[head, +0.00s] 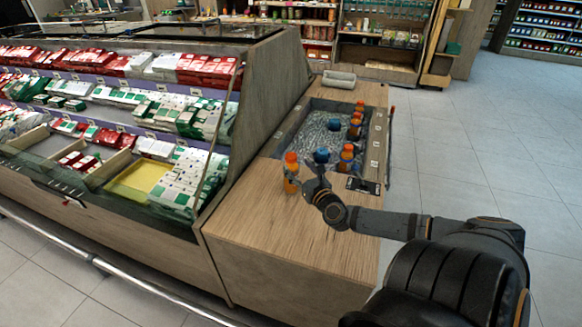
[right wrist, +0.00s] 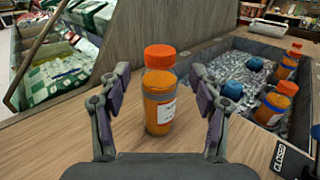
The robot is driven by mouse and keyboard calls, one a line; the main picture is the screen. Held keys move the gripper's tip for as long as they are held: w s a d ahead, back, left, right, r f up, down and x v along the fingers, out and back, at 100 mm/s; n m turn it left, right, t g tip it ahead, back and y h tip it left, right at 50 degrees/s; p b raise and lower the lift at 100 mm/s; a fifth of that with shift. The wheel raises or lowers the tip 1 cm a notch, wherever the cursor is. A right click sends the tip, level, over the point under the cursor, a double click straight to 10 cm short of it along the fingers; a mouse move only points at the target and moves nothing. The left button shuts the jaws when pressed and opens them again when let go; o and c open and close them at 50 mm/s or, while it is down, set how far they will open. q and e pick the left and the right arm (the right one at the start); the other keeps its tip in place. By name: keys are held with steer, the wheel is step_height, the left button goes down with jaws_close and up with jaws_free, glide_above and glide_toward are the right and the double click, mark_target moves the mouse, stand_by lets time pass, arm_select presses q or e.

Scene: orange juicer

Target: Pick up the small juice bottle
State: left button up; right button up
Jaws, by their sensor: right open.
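In the right wrist view the bottle (right wrist: 160,98) stands between and just beyond the fingers of my right gripper (right wrist: 160,108). The gripper is open, with a clear gap on each side of the bottle. In the head view my right gripper (head: 310,186) reaches in from the right, close to the bottle. My left gripper is out of view.
The ice bin (head: 290,132) holds several orange- and blue-capped bottles. A small black "CLOSED" sign (head: 363,186) lies by its near edge. A refrigerated display (head: 215,190) stands on the left. The wooden counter front (head: 290,240) is bare.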

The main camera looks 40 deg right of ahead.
mark_target(294, 161)
steer(key=shift+w+d, duration=0.15)
steer(key=shift+w, duration=0.25)
steer(key=shift+w+b, duration=0.25)
steer(key=shift+b, duration=0.05)
steer(key=b+x, duration=0.2)
steer(key=x, duration=0.2)
steer(key=shift+d, duration=0.1)
steer(key=shift+w, duration=0.35)
steer(key=shift+r, duration=0.1)
steer(key=shift+s, duration=0.1)
jaws_close()
